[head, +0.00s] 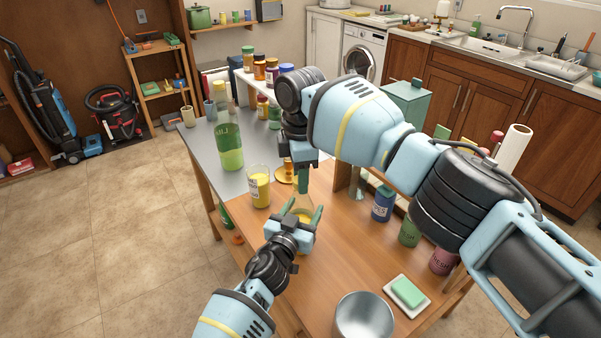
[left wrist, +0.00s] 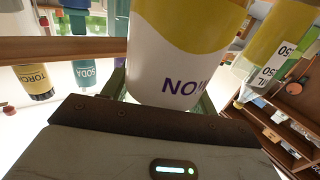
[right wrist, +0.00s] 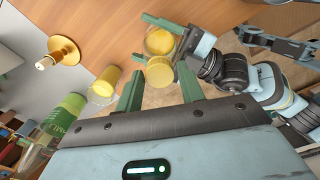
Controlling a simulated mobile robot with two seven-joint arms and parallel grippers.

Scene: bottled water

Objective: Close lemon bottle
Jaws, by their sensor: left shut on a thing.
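My right gripper (head: 304,168) hangs above the bottle, pointing down. In the right wrist view its green fingers (right wrist: 160,88) are apart, with the bottle (right wrist: 159,44) beyond them.
A yellow-filled beaker (head: 259,187) stands left of the bottle, with a green bottle (head: 229,145) behind it. A metal bowl (head: 364,318) and a soap dish (head: 407,295) stand at the front; several jars (head: 382,205) line the right side.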

